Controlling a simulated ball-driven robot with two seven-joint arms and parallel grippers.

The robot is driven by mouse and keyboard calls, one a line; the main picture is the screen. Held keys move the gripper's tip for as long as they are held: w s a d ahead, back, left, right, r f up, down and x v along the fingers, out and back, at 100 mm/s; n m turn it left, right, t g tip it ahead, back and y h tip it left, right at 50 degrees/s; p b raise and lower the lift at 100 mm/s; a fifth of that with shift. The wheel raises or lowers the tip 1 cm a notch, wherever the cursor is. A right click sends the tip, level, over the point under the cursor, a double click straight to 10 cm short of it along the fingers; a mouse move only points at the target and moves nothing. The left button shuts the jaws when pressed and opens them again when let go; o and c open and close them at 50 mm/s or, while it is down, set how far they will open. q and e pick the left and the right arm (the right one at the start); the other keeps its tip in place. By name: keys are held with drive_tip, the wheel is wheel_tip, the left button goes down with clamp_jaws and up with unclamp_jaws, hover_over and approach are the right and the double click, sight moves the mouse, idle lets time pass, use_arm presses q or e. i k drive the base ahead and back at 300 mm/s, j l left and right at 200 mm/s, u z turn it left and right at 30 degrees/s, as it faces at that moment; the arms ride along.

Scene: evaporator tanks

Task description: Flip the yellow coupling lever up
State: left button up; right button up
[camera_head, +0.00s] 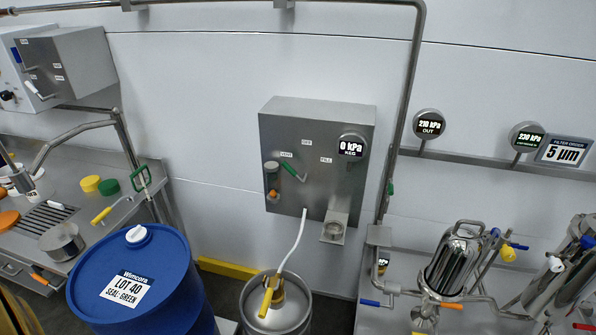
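A yellow lever (267,299) sits on the coupling on top of a steel keg (290,320) at the bottom middle. It slants from the coupling down toward the near side of the keg. A white hose (294,243) runs from the coupling up to a grey wall box (290,150). Part of the coupling is behind the lever, and the lower keg is cut off by the picture edge. Neither of my grippers is in view.
A blue drum (185,265) stands left of the keg. A steel counter (25,235) with several items is at the left. A polished filter housing (455,262) and valves stand at the right. A yellow floor strip (228,268) runs along the wall.

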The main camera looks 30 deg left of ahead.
sight(263, 311)
drive_tip(key=u, duration=1.2)
